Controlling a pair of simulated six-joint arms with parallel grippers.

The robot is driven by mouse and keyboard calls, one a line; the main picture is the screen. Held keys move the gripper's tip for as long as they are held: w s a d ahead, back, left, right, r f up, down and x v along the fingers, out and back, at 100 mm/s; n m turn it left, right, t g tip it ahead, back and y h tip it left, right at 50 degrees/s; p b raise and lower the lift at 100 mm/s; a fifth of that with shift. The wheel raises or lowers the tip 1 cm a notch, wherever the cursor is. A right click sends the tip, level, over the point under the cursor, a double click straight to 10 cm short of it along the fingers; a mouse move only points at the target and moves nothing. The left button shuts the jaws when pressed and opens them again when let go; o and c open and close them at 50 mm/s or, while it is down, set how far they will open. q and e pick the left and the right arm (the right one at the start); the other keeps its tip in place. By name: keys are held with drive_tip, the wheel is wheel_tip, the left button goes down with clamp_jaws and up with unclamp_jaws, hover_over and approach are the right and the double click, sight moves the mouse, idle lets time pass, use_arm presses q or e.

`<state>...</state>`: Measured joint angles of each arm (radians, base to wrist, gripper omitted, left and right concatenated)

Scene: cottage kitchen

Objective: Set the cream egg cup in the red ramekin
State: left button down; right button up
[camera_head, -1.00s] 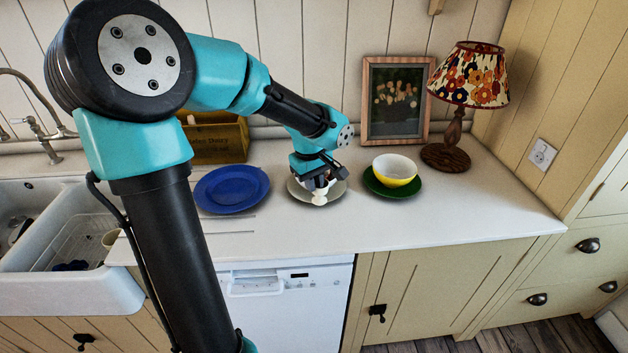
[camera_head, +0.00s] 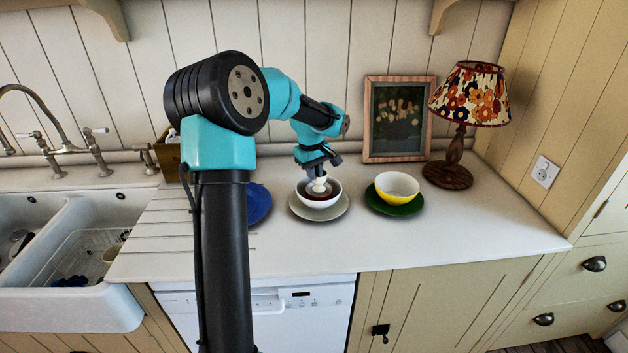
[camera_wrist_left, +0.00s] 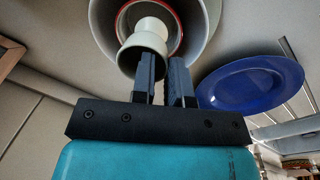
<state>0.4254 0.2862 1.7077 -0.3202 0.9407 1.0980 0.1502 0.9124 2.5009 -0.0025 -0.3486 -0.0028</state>
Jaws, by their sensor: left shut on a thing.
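The cream egg cup (camera_head: 319,185) is held by my left gripper (camera_head: 318,171) over the white bowl at the middle of the counter. In the left wrist view the egg cup (camera_wrist_left: 141,50) has its wide rim toward the fingers (camera_wrist_left: 166,76), and its foot shows within the red ramekin (camera_wrist_left: 123,20). I cannot tell whether the foot touches the ramekin's floor. The red ramekin also shows as a dark red patch (camera_head: 322,196) inside the white bowl (camera_head: 321,204). The bowl stands on a pale grey-green plate (camera_head: 342,208). My right gripper is not in view.
A blue plate (camera_head: 259,203) lies to the left, partly behind my arm. A yellow bowl (camera_head: 397,188) on a green plate (camera_head: 411,209) stands to the right. A picture frame (camera_head: 398,158) and a lamp (camera_head: 447,176) stand behind. The counter's front is clear.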

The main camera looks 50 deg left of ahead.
use_arm(q)
drive_tip(key=shift+w+a, duration=0.3)
drive_tip(key=shift+a, duration=0.05)
drive_tip(key=shift+f, duration=1.8)
drive_tip(key=shift+f, duration=0.3)
drive_tip(key=c, duration=1.1)
unclamp_jaws()
drive_tip(key=r, duration=0.8)
drive_tip(key=s+r, duration=0.1)
drive_tip(key=r, duration=0.3)
drive_tip(key=shift+s+r, duration=0.1)
drive_tip(key=shift+r, duration=0.2)
